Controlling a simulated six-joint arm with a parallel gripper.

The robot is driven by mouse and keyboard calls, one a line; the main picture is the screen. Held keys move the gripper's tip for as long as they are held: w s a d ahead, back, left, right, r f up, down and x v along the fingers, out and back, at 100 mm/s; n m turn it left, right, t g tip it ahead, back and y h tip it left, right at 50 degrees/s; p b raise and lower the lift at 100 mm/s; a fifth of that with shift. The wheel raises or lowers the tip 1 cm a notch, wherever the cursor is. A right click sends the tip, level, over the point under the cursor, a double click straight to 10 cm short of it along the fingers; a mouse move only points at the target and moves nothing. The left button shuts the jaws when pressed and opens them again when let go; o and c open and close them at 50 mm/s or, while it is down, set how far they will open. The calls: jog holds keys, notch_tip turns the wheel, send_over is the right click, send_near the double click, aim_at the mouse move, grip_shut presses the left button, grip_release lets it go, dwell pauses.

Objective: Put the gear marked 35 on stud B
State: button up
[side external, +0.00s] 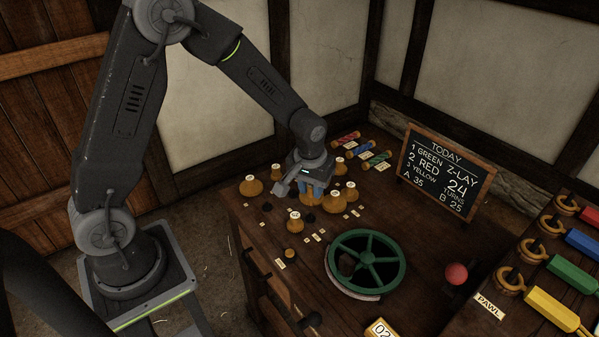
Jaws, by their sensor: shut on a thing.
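My gripper (312,191) points down over the back of the wooden bench and is shut on a wooden gear (312,199) with its knob between the fingers. The number on this gear cannot be read. Other knobbed wooden gears stand around it: one at the left (251,187), one at the front (294,226) and one at the right (335,203), with more behind. Their marks are too small to read. A small brass-topped post (290,253) stands near the front edge beside a pale label (280,264); I cannot tell which stud is B.
A green spoked wheel (366,262) fills the bench's middle. A chalkboard (446,172) reads A 35, B 25. Coloured bobbins (365,147) lie at the back. A red ball knob (456,274) and a rack of coloured handles (572,280) are at the right.

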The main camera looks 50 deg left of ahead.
jog(key=shift+f, duration=2.95)
jog(key=shift+f, duration=0.55)
jog(key=o, duration=0.9)
jog(key=shift+r, duration=4)
